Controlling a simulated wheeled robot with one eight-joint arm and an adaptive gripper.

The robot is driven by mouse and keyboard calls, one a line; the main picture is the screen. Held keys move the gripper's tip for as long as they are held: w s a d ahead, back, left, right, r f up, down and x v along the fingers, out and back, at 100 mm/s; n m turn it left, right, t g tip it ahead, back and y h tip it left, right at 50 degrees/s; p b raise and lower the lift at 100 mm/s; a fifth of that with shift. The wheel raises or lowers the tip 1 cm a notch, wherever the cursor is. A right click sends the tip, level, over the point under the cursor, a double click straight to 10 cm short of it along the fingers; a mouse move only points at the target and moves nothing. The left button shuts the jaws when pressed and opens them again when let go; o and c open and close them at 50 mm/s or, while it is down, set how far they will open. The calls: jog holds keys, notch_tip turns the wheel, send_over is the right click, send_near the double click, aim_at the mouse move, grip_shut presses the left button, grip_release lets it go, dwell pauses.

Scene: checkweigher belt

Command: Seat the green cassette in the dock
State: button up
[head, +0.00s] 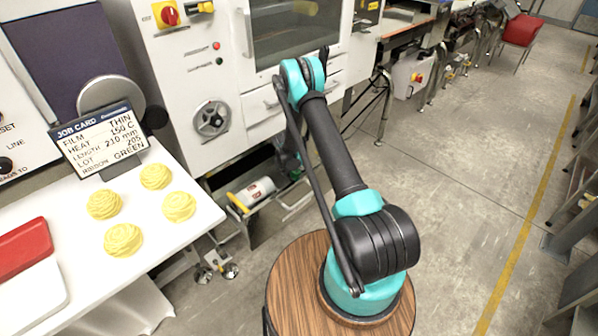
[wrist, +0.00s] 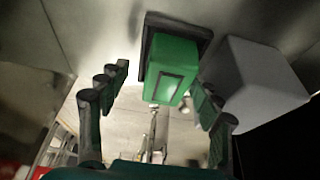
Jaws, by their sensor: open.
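The green cassette (wrist: 172,72) shows in the wrist view, a green block with a framed rectangle on its face. A dark square frame (wrist: 190,27) lies behind its upper end. I cannot tell whether this frame is the dock or part of the cassette. My gripper (wrist: 160,84) is open, with one finger to the left of the cassette and one to its lower right. Both fingers look clear of it. In the head view my arm reaches toward the white machine, and the gripper and cassette cannot be made out there.
A pale grey block (wrist: 262,82) stands close to the right of the cassette. In the head view, the white machine (head: 185,75) has a handwheel and drawers. A job card (head: 100,140) reads ribbon green. Yellow pastry-like rounds (head: 123,240) lie on the white table (head: 195,240).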

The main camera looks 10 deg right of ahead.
jog(key=v, duration=1.2)
jog(key=shift+d, duration=0.1)
